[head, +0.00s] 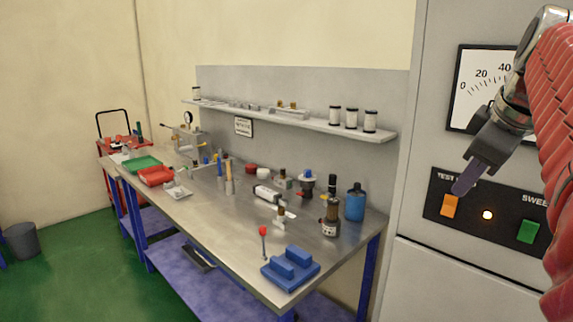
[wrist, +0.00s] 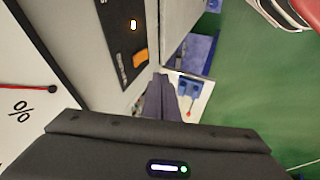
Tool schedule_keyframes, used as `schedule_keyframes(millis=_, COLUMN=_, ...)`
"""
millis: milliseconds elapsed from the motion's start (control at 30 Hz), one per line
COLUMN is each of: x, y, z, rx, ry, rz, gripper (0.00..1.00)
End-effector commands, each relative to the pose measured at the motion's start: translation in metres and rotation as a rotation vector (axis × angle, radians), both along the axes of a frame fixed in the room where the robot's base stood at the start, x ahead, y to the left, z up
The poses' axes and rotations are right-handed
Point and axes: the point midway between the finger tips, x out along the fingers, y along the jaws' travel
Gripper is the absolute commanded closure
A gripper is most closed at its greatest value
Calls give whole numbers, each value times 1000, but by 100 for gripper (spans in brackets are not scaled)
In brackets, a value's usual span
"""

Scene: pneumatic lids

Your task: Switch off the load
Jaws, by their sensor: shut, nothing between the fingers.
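The control panel (head: 475,222) is on the grey cabinet at right. It has an orange switch (head: 449,206) under a label starting "TEST", partly hidden by my gripper. In the wrist view, the orange switch (wrist: 140,58) and lit lamp (wrist: 134,25) lie beyond the fingertips (wrist: 161,78). I cannot tell whether the tips touch the panel.
A dial meter (head: 475,85) is above the panel, partly hidden by my arm. A steel workbench (head: 210,215) with tools, bottles and a blue block stands to the left under a shelf (head: 300,120). The green floor (head: 80,255) is open at the lower left.

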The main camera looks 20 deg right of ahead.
Motion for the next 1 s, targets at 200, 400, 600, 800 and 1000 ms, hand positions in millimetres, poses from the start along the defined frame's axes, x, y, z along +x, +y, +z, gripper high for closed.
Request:
schedule_keyframes(millis=200, x=16, y=-6, z=-29, rx=1, ry=1, rz=2, gripper=100)
schedule_keyframes(millis=400, x=32, y=-12, z=-56, rx=2, ry=3, rz=3, gripper=100)
schedule_keyframes(millis=600, x=45, y=-27, z=-73, rx=1, ry=2, rz=0, gripper=100)
schedule_keyframes(millis=800, x=53, y=-43, z=-78, rx=1, ry=0, rz=2, gripper=100)
schedule_keyframes(millis=1000, x=56, y=-48, z=-80, rx=0, ry=0, rz=2, gripper=100)
